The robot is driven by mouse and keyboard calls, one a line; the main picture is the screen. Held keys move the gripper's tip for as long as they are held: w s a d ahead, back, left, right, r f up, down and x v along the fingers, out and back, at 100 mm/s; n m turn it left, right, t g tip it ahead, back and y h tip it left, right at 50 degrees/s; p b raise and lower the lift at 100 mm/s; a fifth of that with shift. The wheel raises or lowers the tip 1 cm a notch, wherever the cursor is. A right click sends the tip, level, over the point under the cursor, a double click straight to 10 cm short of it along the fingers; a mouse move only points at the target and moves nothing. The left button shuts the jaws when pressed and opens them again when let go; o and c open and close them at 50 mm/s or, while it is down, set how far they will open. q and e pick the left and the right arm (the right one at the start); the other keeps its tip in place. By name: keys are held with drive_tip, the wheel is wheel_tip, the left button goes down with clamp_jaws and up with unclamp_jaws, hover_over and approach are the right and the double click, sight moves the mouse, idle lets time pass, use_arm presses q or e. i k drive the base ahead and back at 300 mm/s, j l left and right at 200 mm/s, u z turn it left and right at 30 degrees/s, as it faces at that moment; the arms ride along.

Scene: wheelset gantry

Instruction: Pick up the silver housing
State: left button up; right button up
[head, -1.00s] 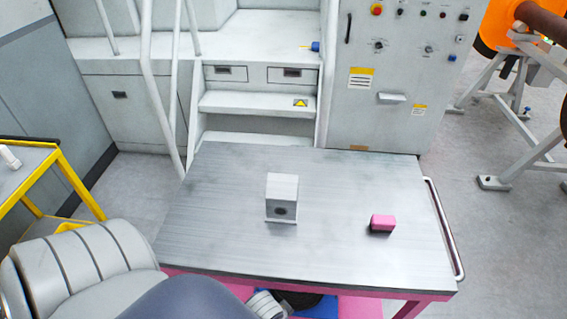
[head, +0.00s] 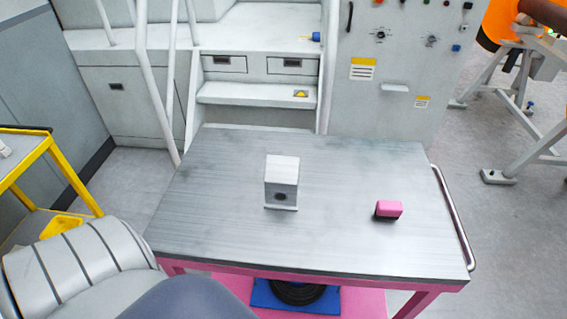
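The silver housing (head: 282,181) is a small upright box with a dark round opening low on its front face and a thin base lip. It stands near the middle of the grey metal top of the pink cart (head: 215,225). Nothing touches it. Neither of my grippers shows in the head view; only a part of my own arm fills the lower left.
A pink and black block (head: 389,209) lies on the cart top, right of the housing. A metal handle (head: 455,218) runs along the cart's right edge. A yellow-framed cart (head: 50,165) stands at left. Steps (head: 258,93) and a control cabinet (head: 385,110) stand behind.

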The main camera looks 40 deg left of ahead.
sight(281, 179)
drive_tip(key=l+u, duration=0.1)
drive_tip(key=u, duration=0.3)
drive_tip(key=l+u, duration=0.1)
drive_tip(key=u, duration=0.25)
drive_tip(key=l+u, duration=0.15)
drive_tip(key=u, duration=0.25)
drive_tip(key=l+u, duration=0.1)
drive_tip(key=u, duration=0.25)
